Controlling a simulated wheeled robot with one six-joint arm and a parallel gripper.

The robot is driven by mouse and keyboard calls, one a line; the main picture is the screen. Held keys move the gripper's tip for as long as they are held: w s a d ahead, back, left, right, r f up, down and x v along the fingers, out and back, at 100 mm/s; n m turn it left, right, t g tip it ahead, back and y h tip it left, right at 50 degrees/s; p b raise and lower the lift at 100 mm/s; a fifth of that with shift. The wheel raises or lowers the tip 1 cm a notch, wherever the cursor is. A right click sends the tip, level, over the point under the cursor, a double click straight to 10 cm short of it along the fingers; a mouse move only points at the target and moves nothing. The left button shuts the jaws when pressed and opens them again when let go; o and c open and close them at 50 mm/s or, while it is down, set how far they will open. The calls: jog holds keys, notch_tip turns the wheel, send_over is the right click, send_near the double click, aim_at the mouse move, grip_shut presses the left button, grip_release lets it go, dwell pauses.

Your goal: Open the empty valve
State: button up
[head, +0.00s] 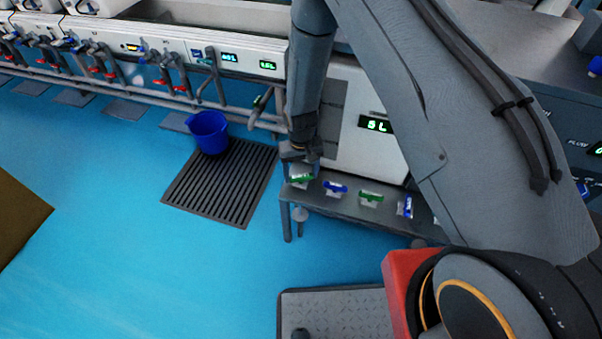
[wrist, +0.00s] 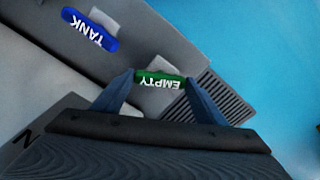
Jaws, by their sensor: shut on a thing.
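The empty valve has a green handle lettered EMPTY; it shows in the wrist view (wrist: 160,79) between the two blue fingers of my gripper (wrist: 158,88). My gripper is shut on this handle, one finger at each end. In the head view the green handle (head: 300,178) is at the left end of a row of handles on a grey shelf (head: 340,205), with my gripper (head: 299,160) right over it. My gripper and wrist partly cover the valve there, and its body under the handle is hidden in the wrist view.
A blue TANK handle (wrist: 89,29) is close by; in the head view it is next to the green one (head: 335,187). More green (head: 371,196) and blue (head: 406,207) handles follow to the right. A blue bucket (head: 208,132) stands on a dark floor grate (head: 222,185).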

aim_at(301, 175)
jog(key=shift+n, duration=1.3)
jog(key=o, duration=1.1)
jog(key=shift+c, duration=0.2)
jog(key=shift+r, duration=3.9)
